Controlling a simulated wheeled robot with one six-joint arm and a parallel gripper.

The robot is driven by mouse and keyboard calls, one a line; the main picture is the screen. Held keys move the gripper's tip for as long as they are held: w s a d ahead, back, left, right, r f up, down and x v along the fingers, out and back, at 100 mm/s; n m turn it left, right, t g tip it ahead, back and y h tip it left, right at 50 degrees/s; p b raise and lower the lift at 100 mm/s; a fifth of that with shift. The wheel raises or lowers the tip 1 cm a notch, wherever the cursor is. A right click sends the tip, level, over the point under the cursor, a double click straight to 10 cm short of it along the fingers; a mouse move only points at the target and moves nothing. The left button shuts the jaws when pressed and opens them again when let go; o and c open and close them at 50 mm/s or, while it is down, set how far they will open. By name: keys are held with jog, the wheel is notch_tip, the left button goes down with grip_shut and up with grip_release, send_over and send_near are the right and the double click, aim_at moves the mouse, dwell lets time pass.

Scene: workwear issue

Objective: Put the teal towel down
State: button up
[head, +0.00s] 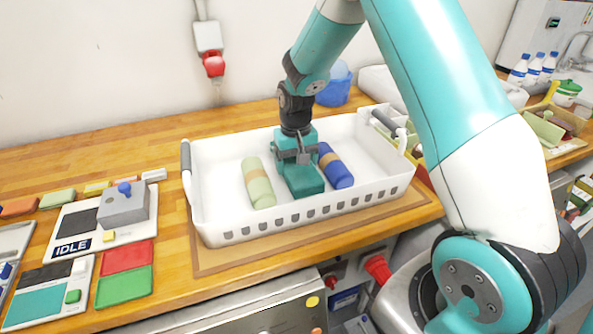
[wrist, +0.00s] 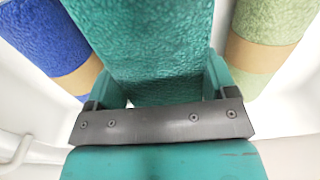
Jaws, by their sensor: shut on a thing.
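The teal towel (head: 304,181) is in the white basket (head: 212,233), between a light green rolled towel (head: 257,183) on the left and a blue rolled towel (head: 335,166) on the right. Both rolled towels have tan bands. My gripper (head: 296,155) points down into the basket and is shut on the teal towel. In the wrist view the teal towel (wrist: 145,40) runs up from between the fingers, with the blue towel (wrist: 45,40) at left and the green towel (wrist: 268,35) at right. Whether the teal towel's underside touches the basket floor is hidden.
The basket stands on a wooden counter (head: 120,165). A grey box with a blue knob (head: 124,204), a panel reading IDLE and red and green pads (head: 126,272) lie to the left. A blue container (head: 336,86) stands behind the basket. Bottles (head: 534,66) stand at far right.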

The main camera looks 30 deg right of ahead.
jog(key=shift+f, duration=1.65)
jog(key=shift+f, duration=0.1)
jog(key=o, duration=0.9)
jog(key=shift+c, duration=0.2)
